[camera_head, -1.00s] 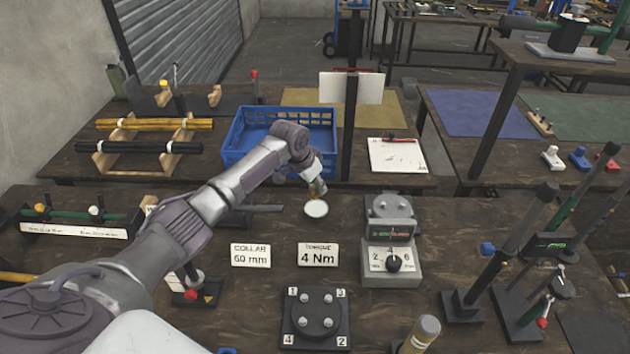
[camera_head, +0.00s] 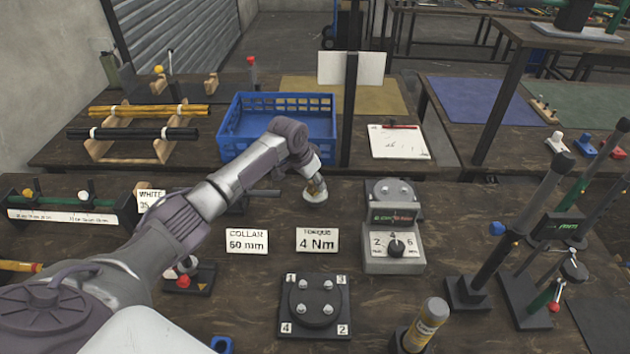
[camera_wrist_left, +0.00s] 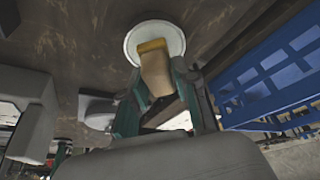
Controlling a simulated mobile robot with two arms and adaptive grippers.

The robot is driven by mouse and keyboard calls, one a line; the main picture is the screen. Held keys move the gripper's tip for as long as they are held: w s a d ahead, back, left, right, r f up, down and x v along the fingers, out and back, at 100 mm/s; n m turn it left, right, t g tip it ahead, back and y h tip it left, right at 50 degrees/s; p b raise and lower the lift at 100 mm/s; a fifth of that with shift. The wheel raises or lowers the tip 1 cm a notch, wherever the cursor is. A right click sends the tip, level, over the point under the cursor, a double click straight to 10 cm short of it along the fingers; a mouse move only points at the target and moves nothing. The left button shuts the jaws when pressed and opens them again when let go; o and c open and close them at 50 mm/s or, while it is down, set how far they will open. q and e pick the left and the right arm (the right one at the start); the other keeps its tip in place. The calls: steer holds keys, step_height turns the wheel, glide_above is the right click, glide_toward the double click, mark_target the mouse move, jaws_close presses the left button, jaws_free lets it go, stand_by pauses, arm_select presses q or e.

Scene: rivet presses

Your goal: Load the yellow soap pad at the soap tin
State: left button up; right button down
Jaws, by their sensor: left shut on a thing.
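The soap tin (camera_head: 314,197) is a small round white dish on the near bench, behind the torque sign. It also shows in the left wrist view as a pale disc with a rim (camera_wrist_left: 131,44). My left gripper (camera_head: 315,184) is right at the tin, pointing down. In the left wrist view my left gripper (camera_wrist_left: 158,84) is shut on the yellow soap pad (camera_wrist_left: 155,72), a tan-yellow block. The pad's yellow end overlaps the tin's face; whether it touches cannot be told. The arm and gripper hide part of the tin in the head view. My right gripper is not in view.
A blue crate (camera_head: 232,150) stands behind the left gripper. A grey torque tester (camera_head: 393,262) stands to the right. Signs (camera_head: 317,240) and a numbered bolt plate (camera_head: 290,323) lie nearer. Tall tool stands (camera_head: 505,240) fill the right side.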

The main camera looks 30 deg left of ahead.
arm_select(q)
steer(key=shift+f, duration=0.5)
stand_by(0.6)
stand_by(0.5)
steer(key=shift+s+f, duration=0.1)
steer(key=shift+f, duration=0.1)
stand_by(1.1)
steer(key=shift+r, duration=0.1)
step_height(320, 180, up, 7)
steer(key=p, duration=0.7)
steer(key=shift+r+p, duration=0.1)
steer(key=shift+p, duration=0.2)
stand_by(0.3)
